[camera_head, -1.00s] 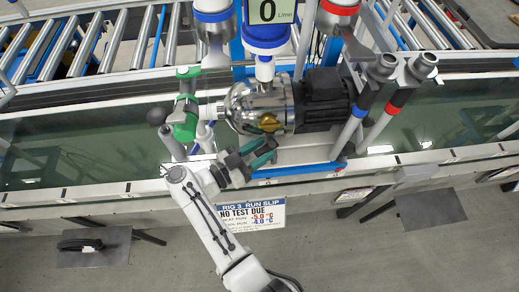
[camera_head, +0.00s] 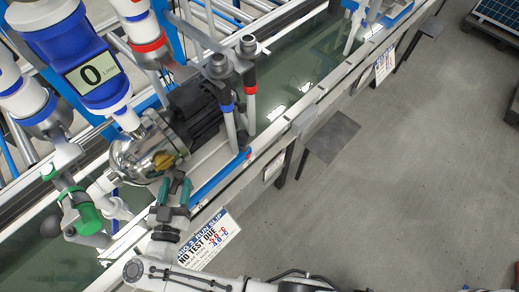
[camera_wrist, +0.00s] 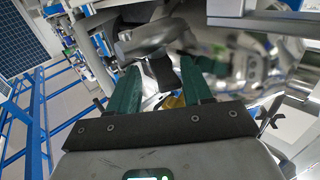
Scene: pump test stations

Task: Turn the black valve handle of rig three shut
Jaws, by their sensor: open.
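Rig three's pump (camera_head: 142,155) is a shiny metal casing with a brass-coloured part (camera_head: 163,160) and a black motor (camera_head: 195,112). To its left in the head view stands a pipe with green collars (camera_head: 85,212).
The rig three slip (camera_head: 208,240) reads NO TEST DUE. A blue meter (camera_head: 75,55) above the pump shows 0. Grey posts with blue and red bands (camera_head: 249,90) stand right of the motor. A grey plate (camera_head: 331,137) juts from the bench; open floor (camera_head: 420,190) lies at right.

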